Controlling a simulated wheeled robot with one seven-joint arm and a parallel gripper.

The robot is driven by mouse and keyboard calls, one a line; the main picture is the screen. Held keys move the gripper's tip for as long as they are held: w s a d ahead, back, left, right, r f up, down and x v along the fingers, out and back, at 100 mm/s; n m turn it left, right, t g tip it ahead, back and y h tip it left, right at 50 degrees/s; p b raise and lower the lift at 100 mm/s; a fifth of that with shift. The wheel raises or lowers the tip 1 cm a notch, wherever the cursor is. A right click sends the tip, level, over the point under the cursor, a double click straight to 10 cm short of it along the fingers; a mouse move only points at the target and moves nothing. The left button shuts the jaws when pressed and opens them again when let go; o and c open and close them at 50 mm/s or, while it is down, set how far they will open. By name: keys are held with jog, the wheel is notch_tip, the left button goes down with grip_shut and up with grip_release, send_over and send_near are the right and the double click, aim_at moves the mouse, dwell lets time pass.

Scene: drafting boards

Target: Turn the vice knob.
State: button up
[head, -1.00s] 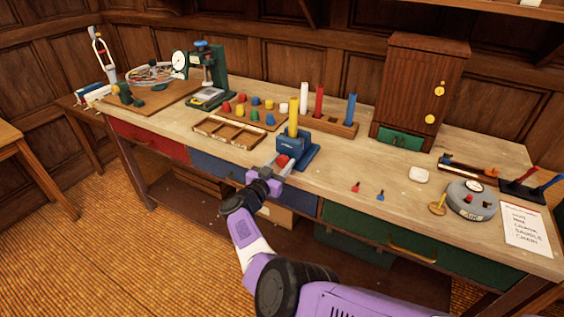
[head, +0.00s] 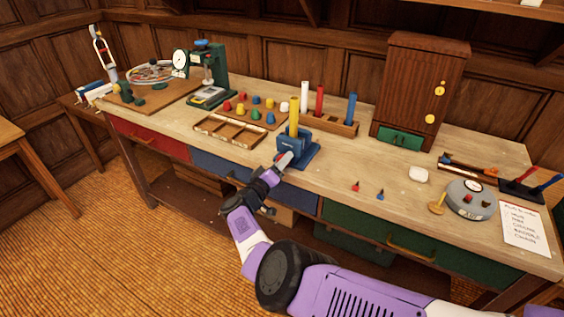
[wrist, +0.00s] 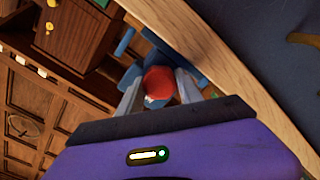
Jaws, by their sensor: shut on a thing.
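The blue vice (head: 299,152) stands near the front edge of the bench with a yellow cylinder (head: 294,118) upright in it. The vice's red knob (wrist: 159,83) shows in the wrist view between my two grey fingers. My gripper (head: 285,160) is at the front of the vice and is shut on the knob; it also shows in the wrist view (wrist: 158,92). In the head view the knob is mostly hidden by the fingers. The wrist view is rolled, with the bench edge running diagonally.
A divided wooden tray (head: 229,131) lies left of the vice. A wooden rack (head: 340,127) with coloured cylinders stands behind it. Small red (head: 355,186) and blue (head: 380,194) pieces lie to the right. The bench front edge and drawers are close below my wrist.

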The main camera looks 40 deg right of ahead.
jog(key=n, duration=0.6)
jog(key=shift+f+n, duration=0.15)
jog(key=shift+n, duration=0.15)
dwell(0.4)
jog(key=o, duration=1.4)
jog(key=shift+c, duration=0.2)
jog(key=p+v, duration=0.2)
jog(key=v, duration=0.6)
jog(key=shift+p, duration=0.35)
